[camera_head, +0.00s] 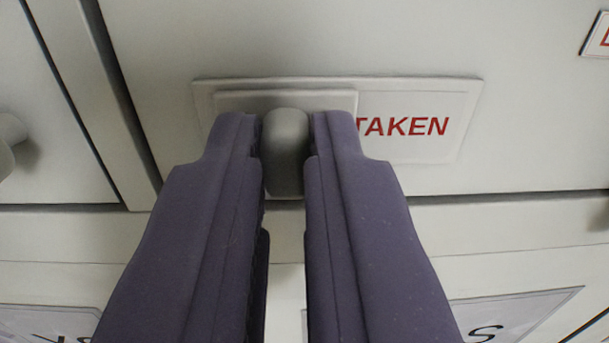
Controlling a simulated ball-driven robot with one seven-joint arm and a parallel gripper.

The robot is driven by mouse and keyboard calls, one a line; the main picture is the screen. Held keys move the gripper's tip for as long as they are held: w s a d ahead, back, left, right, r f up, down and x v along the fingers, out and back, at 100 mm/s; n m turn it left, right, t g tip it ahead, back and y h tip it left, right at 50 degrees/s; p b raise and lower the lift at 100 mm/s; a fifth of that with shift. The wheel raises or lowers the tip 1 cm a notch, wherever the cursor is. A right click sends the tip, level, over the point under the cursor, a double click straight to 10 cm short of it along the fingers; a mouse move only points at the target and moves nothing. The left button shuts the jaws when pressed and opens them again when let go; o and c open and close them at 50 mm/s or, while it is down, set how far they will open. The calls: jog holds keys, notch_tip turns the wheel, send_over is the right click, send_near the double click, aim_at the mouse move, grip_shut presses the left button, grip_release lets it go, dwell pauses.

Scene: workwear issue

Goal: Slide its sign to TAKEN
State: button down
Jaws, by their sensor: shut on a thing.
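A pale sign plate (467,94) is fixed on a light grey locker door, with the red word TAKEN (404,126) showing on its right part. A slider panel (236,101) covers the left part of the plate; its right edge is close against the first letter of TAKEN. A rounded grey knob (286,139) stands out from the slider. My gripper (286,148), with purple fingers, is shut on this knob, one finger on each side. The fingers hide the lower part of the slider and whatever lies behind it.
Another grey knob (8,140) sits on the neighbouring door at the left edge. Part of a red-lettered sign (597,36) shows at the upper right. Below, label plates (515,312) with dark letters are partly hidden by my fingers. A dark gap runs below the door.

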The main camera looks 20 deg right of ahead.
jog(key=c, duration=1.5)
grip_release()
jog(key=shift+w+a, duration=0.1)
jog(key=shift+a, duration=0.1)
jog(key=o, duration=0.4)
jog(key=shift+w+a, duration=0.1)
jog(key=shift+a, duration=0.35)
jog(key=shift+d, duration=0.4)
jog(key=shift+s, duration=0.25)
jog(key=b+v, duration=0.2)
jog(key=v, duration=0.5)
jog(key=shift+s+a, duration=0.25)
jog(key=shift+f, duration=0.1)
jog(key=a+f+n+y+b, duration=0.1)
jog(key=a+f+b, duration=0.3)
jog(key=f+b, duration=0.5)
jog(key=a+f+n+g+y+b, duration=0.1)
jog(key=a+f+b, duration=0.3)
jog(key=f+b, duration=0.6)
jog(key=w+a+f+n+g+y+b, duration=0.1)
jog(key=a+f+y+b, duration=0.2)
jog(key=f+b, duration=0.7)
jog(key=shift+a+f, duration=0.3)
jog(key=shift+f, duration=0.55)
jog(key=shift+a+f, duration=0.35)
jog(key=shift+f, duration=0.45)
